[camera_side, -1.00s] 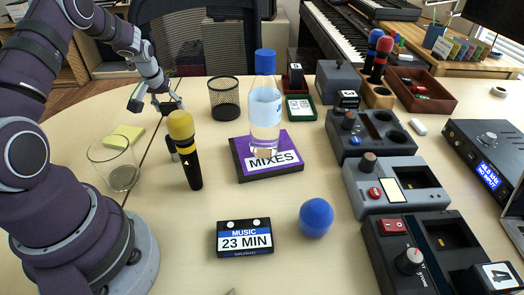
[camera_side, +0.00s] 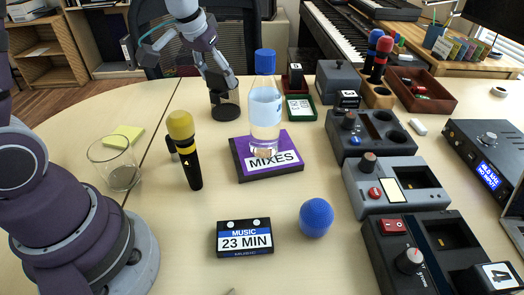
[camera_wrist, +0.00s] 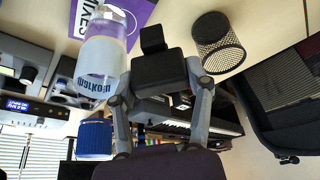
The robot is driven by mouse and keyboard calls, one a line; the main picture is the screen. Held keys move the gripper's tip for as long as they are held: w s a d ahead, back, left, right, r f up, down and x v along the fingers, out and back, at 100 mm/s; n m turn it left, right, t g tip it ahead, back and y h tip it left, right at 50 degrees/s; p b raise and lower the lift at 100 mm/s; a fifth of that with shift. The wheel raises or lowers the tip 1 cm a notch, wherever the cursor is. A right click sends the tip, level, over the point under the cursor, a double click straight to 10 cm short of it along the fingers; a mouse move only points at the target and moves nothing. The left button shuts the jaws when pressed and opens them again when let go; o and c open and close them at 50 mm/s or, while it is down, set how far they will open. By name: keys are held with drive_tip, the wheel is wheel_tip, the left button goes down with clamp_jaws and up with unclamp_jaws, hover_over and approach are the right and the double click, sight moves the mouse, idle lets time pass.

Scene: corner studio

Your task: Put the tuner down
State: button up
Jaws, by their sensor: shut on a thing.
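The tuner (camera_wrist: 158,70) is a small black block with a smaller black part on top, held between my gripper's two grey fingers in the wrist view. My gripper (camera_wrist: 160,92) is shut on it. In the side view my gripper (camera_side: 221,80) is above the back left of the table, in line with the black mesh cup (camera_side: 226,112), which it partly covers. The tuner is hard to pick out from the dark fingers there. In the wrist view the mesh cup (camera_wrist: 218,42) stands to the right of the tuner, apart from it.
A clear bottle (camera_side: 265,115) with a blue cap stands on the purple MIXES box (camera_side: 242,172). A yellow-topped microphone (camera_side: 184,145) and a glass (camera_side: 112,170) stand at left. A MUSIC box (camera_side: 244,238) and blue ball (camera_side: 316,217) are in front. Grey devices (camera_side: 395,185) fill the right.

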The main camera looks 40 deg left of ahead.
drive_tip(key=s+d+f+m+g+h, duration=0.15)
drive_tip(key=s+d+m, duration=0.3)
drive_tip(key=d, duration=0.65)
drive_tip(key=s+d+f+m+h, duration=0.25)
drive_tip(key=d+m, duration=0.35)
drive_tip(key=d, duration=0.5)
drive_tip(key=s+d+f+m+g+h, duration=0.15)
drive_tip(key=s+d+m, duration=0.35)
drive_tip(key=d, duration=0.5)
drive_tip(key=shift+m+t, duration=0.3)
drive_tip(key=shift+m, duration=0.05)
drive_tip(key=f, duration=0.8)
drive_tip(key=shift+d+f, duration=0.1)
drive_tip(key=shift+d, duration=0.3)
drive_tip(key=o, duration=0.5)
drive_tip(key=shift+f, duration=0.15)
drive_tip(key=o, duration=0.5)
drive_tip(key=shift+c, duration=0.2)
